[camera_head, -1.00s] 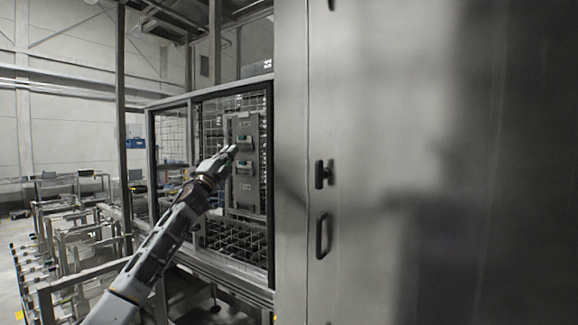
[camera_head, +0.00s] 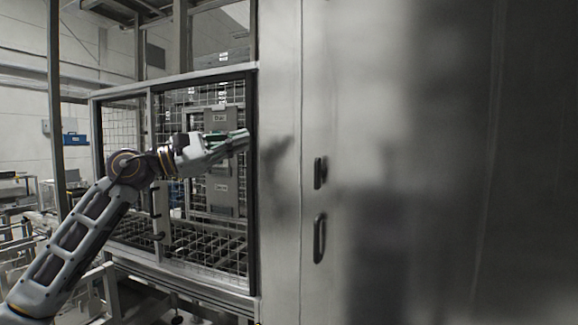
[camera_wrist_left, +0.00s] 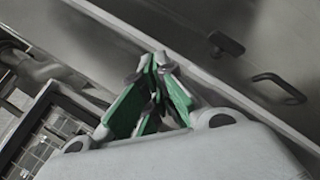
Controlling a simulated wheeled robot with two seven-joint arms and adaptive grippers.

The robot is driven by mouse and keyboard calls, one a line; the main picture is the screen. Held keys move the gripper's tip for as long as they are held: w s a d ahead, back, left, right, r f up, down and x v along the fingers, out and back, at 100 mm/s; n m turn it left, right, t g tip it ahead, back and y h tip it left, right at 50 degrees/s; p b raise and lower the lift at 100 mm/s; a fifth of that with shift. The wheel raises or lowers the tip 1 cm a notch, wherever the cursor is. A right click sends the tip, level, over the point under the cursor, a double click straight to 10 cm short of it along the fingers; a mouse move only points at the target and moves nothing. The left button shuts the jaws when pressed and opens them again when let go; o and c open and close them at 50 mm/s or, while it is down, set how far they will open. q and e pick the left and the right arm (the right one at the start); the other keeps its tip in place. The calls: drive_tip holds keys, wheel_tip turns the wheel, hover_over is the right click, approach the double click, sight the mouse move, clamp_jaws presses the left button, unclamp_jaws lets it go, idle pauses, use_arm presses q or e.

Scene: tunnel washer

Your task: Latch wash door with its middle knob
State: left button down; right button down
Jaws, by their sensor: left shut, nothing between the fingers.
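The wash door appears to be the tall steel panel (camera_head: 400,140) on the right in the head view. A dark knob (camera_head: 320,173) sits near its left edge, upright in the head view, and also shows in the wrist view (camera_wrist_left: 226,44). A dark pull handle (camera_head: 319,238) is below it, also in the wrist view (camera_wrist_left: 279,86). My left gripper (camera_head: 246,138) is shut and empty, left of the knob, pointing right and apart from it. Its green fingers (camera_wrist_left: 157,64) meet in the wrist view. The right gripper is out of view. Whether the door sits fully closed cannot be told.
A mesh-panelled frame (camera_head: 205,72) stands behind my left arm, with a grey control panel (camera_head: 222,190) behind the mesh. A narrow steel strip (camera_head: 280,230) lies between the frame and the door. The space in front of the door looks clear.

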sight(319, 173)
use_arm(q)
drive_tip(key=f+m+y, duration=0.1)
drive_tip(key=m, duration=0.2)
drive_tip(key=f+m+g, duration=0.1)
drive_tip(key=f+m, duration=0.1)
drive_tip(key=m, duration=0.1)
drive_tip(key=d+f+m+y, duration=0.1)
drive_tip(key=f+m, duration=0.1)
drive_tip(key=m, duration=0.1)
drive_tip(key=shift+s+f+g+y, duration=0.15)
drive_tip(key=shift+f+g+y, duration=0.05)
drive_tip(key=shift+g+y, duration=0.1)
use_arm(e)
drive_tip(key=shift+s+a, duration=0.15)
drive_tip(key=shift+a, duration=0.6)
use_arm(q)
drive_tip(key=shift+d, duration=0.1)
